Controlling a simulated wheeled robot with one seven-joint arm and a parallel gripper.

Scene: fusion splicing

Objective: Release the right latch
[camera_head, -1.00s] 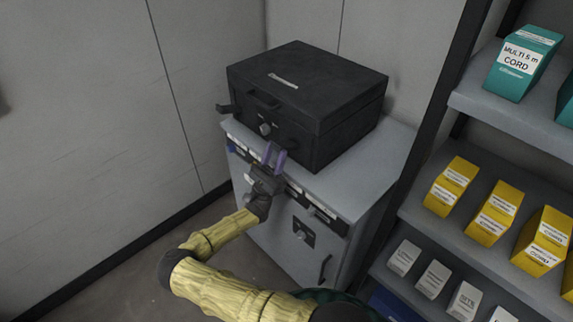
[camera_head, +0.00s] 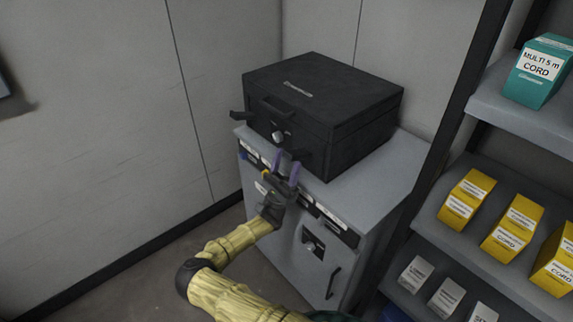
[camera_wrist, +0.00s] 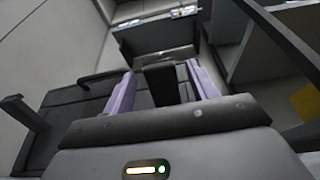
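A closed black case (camera_head: 325,110) stands on a grey cabinet. Its left latch (camera_head: 238,115) sticks out from the front; it also shows in the wrist view (camera_wrist: 22,112). The right latch (camera_head: 300,153) is at the right of the case's front and appears to stick out too. My gripper (camera_head: 288,158) is just in front of it with its purple fingers apart. In the wrist view the dark right latch (camera_wrist: 161,85) lies between the fingers of my gripper (camera_wrist: 162,88), with visible gaps beside it.
The grey cabinet (camera_head: 385,175) has labelled drawers. A shelf with yellow boxes (camera_head: 510,227) stands at the right.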

